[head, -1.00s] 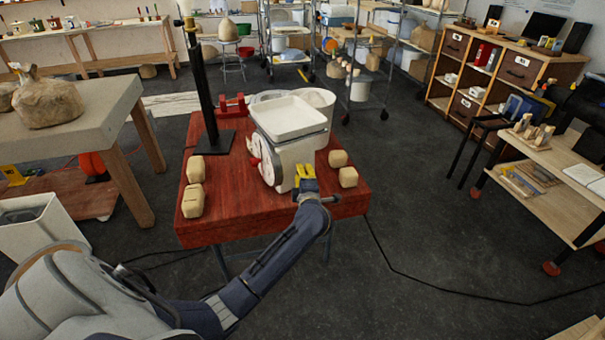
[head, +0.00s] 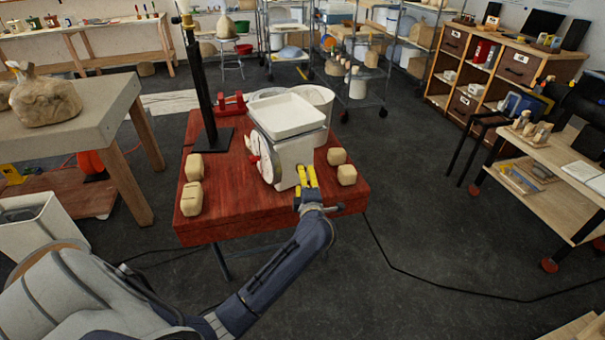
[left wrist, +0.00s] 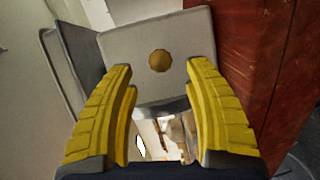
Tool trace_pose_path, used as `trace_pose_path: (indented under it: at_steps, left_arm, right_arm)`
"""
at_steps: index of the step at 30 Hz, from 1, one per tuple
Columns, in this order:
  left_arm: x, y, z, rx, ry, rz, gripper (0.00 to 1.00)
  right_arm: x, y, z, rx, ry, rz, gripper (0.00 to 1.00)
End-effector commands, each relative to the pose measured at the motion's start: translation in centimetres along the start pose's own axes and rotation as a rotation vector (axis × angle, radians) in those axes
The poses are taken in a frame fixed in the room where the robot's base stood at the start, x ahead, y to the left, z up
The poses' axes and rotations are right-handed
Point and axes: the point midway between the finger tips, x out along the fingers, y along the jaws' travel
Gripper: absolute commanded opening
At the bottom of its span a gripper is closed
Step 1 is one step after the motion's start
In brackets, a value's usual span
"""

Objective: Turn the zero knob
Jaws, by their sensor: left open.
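The zero knob is a small round brass knob (left wrist: 159,60) on the pale side panel of the scale in the left wrist view. The white scale (head: 291,157), with a dial and a shallow pan on top, stands on the red table; the knob cannot be made out in the head view. My left gripper (head: 307,170) has yellow fingers and is at the scale's near right side. In the left wrist view the left gripper (left wrist: 162,75) is open and empty, with the knob showing between and beyond its fingertips. My right gripper is not in view.
The red table (head: 235,218) bears several tan blocks, two at its left (head: 192,198) and two right of the scale (head: 346,174), close to my gripper. A black stand (head: 208,100) rises behind left. A white tub (head: 318,100) stands behind the scale.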

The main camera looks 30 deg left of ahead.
Motion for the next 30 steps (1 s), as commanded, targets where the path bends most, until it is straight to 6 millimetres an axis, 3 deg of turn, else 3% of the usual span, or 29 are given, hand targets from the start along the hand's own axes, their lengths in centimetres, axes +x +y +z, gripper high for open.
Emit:
trace_pose_path:
  at_steps: [6, 12, 30]
  left_arm:
    - [-3.6, -0.1, 0.1, -0.001, -0.002, -0.001, 0.52]
    - [-5.7, 0.0, 0.1, 0.0, -0.002, 0.0, 0.52]
    - [-6.5, 0.4, 0.2, -0.004, -0.001, 0.005, 0.52]
  right_arm:
    - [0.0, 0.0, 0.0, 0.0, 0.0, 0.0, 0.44]
    - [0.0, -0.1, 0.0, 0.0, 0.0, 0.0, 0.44]
    - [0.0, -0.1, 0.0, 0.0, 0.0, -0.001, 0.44]
